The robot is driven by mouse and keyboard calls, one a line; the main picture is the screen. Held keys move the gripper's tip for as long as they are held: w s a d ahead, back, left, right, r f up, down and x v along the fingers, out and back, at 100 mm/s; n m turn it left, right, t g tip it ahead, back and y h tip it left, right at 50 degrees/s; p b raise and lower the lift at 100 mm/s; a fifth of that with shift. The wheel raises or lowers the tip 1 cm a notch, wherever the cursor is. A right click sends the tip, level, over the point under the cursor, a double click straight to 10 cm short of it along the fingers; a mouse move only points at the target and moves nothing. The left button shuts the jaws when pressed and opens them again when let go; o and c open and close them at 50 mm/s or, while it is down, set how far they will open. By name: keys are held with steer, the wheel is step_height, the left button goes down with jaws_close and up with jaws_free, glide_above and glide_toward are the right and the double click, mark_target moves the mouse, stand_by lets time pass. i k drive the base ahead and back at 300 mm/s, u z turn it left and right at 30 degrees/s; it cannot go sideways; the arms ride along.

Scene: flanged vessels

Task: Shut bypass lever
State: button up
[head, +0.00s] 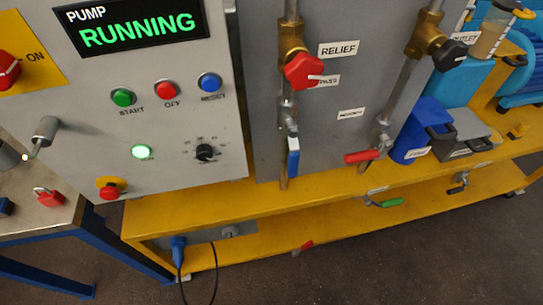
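A blue lever (293,158) hangs down along the left vertical pipe, in line with it. A label ending in what looks like "PASS" (328,80) sits above it, partly hidden by a red hand knob (303,71). A red lever (362,156) on the right pipe points left, across that pipe. A small label (351,113) above it is hard to read. A green lever (390,203) lies low on the yellow frame, roughly level. I cannot tell for certain which lever is the bypass. My gripper is not in view.
The grey control panel (230,130) reads "PUMP RUNNING" and stands left of the pipes. A black knob (450,55), a blue container (420,130) and a grey box (465,135) are at right. The yellow skid (200,215) runs below. Dark floor in front is clear.

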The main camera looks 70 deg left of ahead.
mark_target(294, 158)
steer(key=u, duration=2)
steer(key=k, duration=0.75)
steer(key=u, duration=0.1)
steer(key=i, duration=0.55)
